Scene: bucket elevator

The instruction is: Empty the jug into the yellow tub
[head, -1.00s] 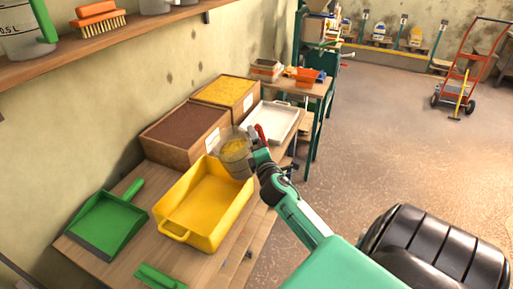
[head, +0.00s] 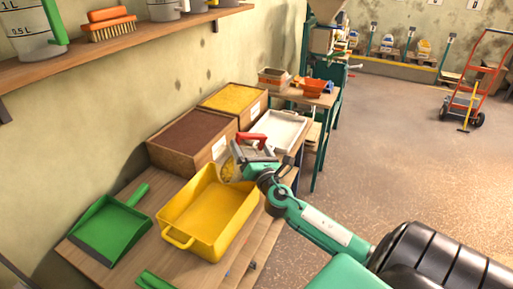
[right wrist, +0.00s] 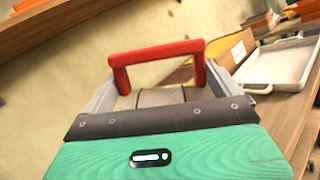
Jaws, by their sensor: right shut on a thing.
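The yellow tub (head: 205,236) stands on the wooden bench, and its visible inside looks empty. My right gripper (head: 250,158) is shut on the jug by its red handle (head: 252,140), at the tub's far right corner. The clear jug (head: 229,167) looks tilted toward the tub, with yellow contents showing through it. The gripper hides much of the jug. I cannot tell whether anything is falling from it. In the right wrist view the red handle (right wrist: 157,55) stands up between the fingers, and the jug's body is mostly hidden. My left gripper is not in view.
Behind the tub stand a crate of brown grains (head: 190,140) and a crate of yellow grains (head: 236,97). A white tray (head: 280,130) lies right of them. A green dustpan (head: 108,228) lies left of the tub. A shelf (head: 130,40) runs along the wall above.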

